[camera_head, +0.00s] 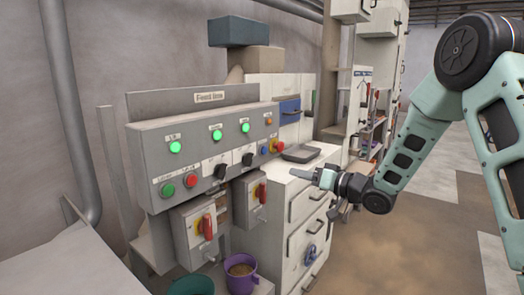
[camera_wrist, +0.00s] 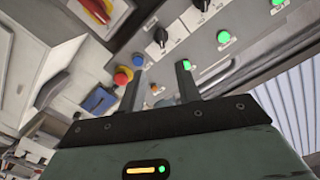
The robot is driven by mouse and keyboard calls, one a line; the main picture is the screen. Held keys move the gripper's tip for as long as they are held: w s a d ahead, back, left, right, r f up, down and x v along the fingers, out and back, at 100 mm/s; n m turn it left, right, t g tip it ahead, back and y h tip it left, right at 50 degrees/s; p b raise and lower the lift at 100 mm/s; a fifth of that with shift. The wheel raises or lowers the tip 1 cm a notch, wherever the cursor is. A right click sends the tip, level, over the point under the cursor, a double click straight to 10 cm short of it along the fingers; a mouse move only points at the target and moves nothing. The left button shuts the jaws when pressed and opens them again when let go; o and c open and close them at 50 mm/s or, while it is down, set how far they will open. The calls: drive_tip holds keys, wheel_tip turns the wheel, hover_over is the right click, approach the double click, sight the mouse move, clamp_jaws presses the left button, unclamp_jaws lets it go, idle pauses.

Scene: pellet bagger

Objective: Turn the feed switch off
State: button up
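A grey control panel (camera_head: 150,150) carries two black rotary knobs, one at the left (camera_head: 221,171) and one at the right (camera_head: 247,160). Both also show in the wrist view, one whole (camera_wrist: 161,37) and one at the top edge (camera_wrist: 202,4). Two red-handled switch boxes hang below, a left one (camera_head: 194,232) and a right one (camera_head: 250,198). Small labels are unreadable, so I cannot tell which is the feed switch. My gripper (camera_head: 302,174) is right of the panel, apart from the switches. In the wrist view my gripper (camera_wrist: 159,82) has its fingers spread, with nothing held.
Green lamps (camera_head: 175,147) are lit on the panel. A red button (camera_head: 278,146) and blue button (camera_head: 264,151) sit near its right end. A purple bucket (camera_head: 241,283) is on the lower ledge.

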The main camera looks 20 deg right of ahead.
drive_tip(key=p, duration=0.5)
approach(253, 158)
drive_tip(key=shift+y, duration=0.3)
drive_tip(key=x, duration=0.8)
drive_tip(key=shift+w+f, duration=0.1)
drive_tip(key=shift+w, duration=0.05)
clamp_jaws()
